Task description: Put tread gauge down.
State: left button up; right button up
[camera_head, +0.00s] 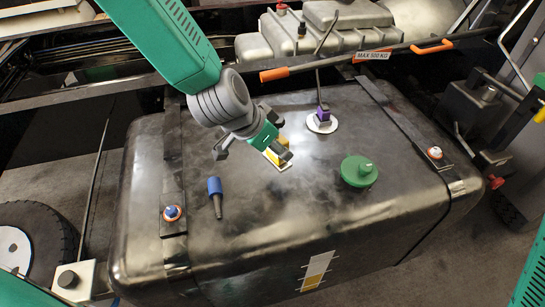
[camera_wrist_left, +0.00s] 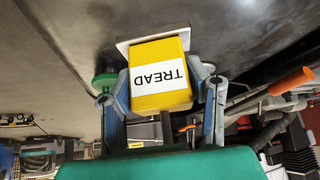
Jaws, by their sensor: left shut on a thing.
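The tread gauge (camera_wrist_left: 160,75) is a yellow block with a white label reading TREAD. In the left wrist view it sits between the two fingers of my left gripper (camera_wrist_left: 163,98), which is shut on it. A white plate (camera_wrist_left: 123,47) shows at its far end, by the dark tank surface. In the head view my left gripper (camera_head: 268,152) is over the top of the dark tank (camera_head: 250,220) and largely hides the gauge (camera_head: 283,147). A white edge shows under the gauge. I cannot tell whether the gauge touches the tank. My right gripper is not in view.
On the tank are a blue-handled tool (camera_head: 215,190), a green cap (camera_head: 358,171) and a purple-based fitting (camera_head: 323,115) with an upright stem on a white disc. Two straps cross the tank. A bar with orange ends (camera_head: 350,58) runs behind. The tank's front middle is clear.

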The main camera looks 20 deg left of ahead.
aim_at(280, 161)
pick_arm(q)
jog(key=f, duration=0.1)
jog(key=d+f, duration=0.1)
jog(key=f, duration=0.3)
jog(key=shift+w+d+f, duration=0.15)
jog(key=shift+w+f, duration=0.1)
jog(key=shift+w, duration=0.15)
jog(key=shift+d+f, duration=0.1)
jog(key=shift+d, duration=0.15)
jog(key=shift+a+f, duration=0.1)
jog(key=shift+a, duration=0.25)
jog(key=o, duration=1.1)
jog(key=shift+a, duration=0.25)
jog(key=shift+o, duration=1.2)
jog(key=shift+a+f, duration=0.1)
jog(key=shift+a, duration=0.2)
jog(key=shift+s+d+r, duration=0.1)
jog(key=shift+d+r, duration=0.15)
jog(key=shift+d, duration=0.15)
jog(key=shift+s+r, duration=0.15)
jog(key=shift+r, duration=0.2)
jog(key=v, duration=1.1)
